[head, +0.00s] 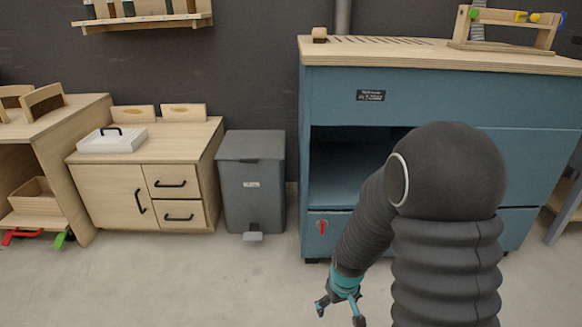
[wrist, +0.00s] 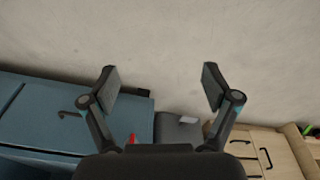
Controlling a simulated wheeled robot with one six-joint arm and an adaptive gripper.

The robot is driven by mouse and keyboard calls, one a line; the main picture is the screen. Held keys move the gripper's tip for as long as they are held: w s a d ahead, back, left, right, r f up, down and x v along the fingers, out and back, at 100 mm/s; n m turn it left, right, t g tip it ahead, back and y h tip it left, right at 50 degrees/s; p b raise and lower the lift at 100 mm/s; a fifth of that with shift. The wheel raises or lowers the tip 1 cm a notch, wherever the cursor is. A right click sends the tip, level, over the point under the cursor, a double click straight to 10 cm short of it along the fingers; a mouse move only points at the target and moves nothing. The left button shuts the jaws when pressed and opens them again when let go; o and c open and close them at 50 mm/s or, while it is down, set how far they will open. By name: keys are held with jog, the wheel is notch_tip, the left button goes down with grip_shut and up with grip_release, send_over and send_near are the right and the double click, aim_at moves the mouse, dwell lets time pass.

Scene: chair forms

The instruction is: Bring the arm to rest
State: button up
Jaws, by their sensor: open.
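My arm, dark grey with a ribbed sleeve, stands at the right of the head view and bends down to the left. My gripper (head: 340,306) hangs low over the floor in front of the blue cabinet, with a teal band above its fingers. In the wrist view my gripper (wrist: 160,88) has its two fingers spread wide apart. Nothing is between them, only pale floor behind. It is open and empty.
A blue cabinet (head: 335,100) with an open compartment stands behind my arm. A grey pedal bin (head: 252,185) and a wooden cabinet (head: 110,190) with a white box (head: 112,141) stand to its left. The floor (head: 180,285) in front is clear.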

jog(key=s+d+r+m+t+p, duration=0.1)
jog(key=s+r, duration=0.5)
jog(key=r, duration=0.6)
jog(key=s+d+r+m+t+p, duration=0.1)
jog(key=s+r+p, duration=0.3)
jog(key=r, duration=0.8)
jog(key=s+d+r+m+t+p, duration=0.1)
jog(key=s+r+p, duration=0.1)
jog(key=s+r, duration=0.6)
notch_tip(320, 180, up, 4)
jog(key=shift+s+d+r+m+t, duration=0.2)
jog(key=shift+s+d+m+t, duration=0.1)
jog(key=shift+s+t, duration=0.1)
